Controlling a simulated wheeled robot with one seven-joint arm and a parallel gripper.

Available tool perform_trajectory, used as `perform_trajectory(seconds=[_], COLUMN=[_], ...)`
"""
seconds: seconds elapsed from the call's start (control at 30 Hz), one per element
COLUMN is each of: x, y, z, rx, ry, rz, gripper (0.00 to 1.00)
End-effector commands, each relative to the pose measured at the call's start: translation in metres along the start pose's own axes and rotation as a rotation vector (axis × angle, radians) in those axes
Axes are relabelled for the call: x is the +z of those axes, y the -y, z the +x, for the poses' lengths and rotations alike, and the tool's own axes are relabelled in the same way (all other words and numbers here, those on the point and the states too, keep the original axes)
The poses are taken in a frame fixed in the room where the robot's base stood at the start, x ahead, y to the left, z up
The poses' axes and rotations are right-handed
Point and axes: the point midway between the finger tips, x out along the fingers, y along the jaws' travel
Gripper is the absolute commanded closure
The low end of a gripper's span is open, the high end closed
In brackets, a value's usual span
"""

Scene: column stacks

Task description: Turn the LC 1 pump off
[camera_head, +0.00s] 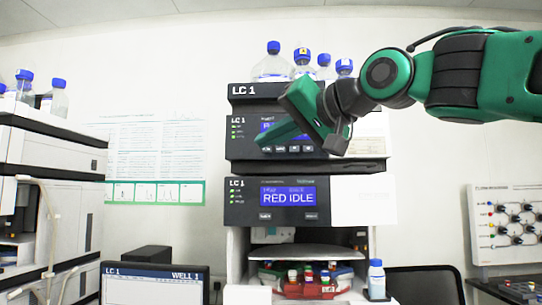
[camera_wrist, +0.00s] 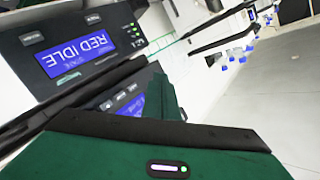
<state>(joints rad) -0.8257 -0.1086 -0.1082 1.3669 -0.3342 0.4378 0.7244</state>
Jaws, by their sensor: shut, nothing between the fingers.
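The LC 1 stack stands in the middle of the head view. Its upper black module (camera_head: 243,150), marked LC 1, has a blue display (camera_head: 266,127) partly hidden by my gripper and a row of small buttons (camera_head: 294,149). The lower LC 1 module (camera_head: 240,213) has a display (camera_head: 287,196) reading RED IDLE, which shows upside down in the wrist view (camera_wrist: 80,55). I cannot read which module is the pump. My green gripper (camera_head: 262,141) is shut and empty, in front of the upper module; whether it touches is unclear. Its fingers (camera_wrist: 158,80) also show in the wrist view.
Blue-capped bottles (camera_head: 272,65) stand on top of the stack. A tray of vials (camera_head: 305,287) sits in its lower bay, with a bottle (camera_head: 376,280) beside it. A monitor (camera_head: 155,287) stands front left, another instrument stack (camera_head: 50,145) at far left.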

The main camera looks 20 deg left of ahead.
Motion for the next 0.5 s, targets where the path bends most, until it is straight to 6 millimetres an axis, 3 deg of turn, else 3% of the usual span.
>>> perform_trajectory(seconds=[0.5], x=[-0.032], y=[-0.032], z=[0.043], rx=[0.002], ry=[-0.001], rz=[-0.001], gripper=[1.00])
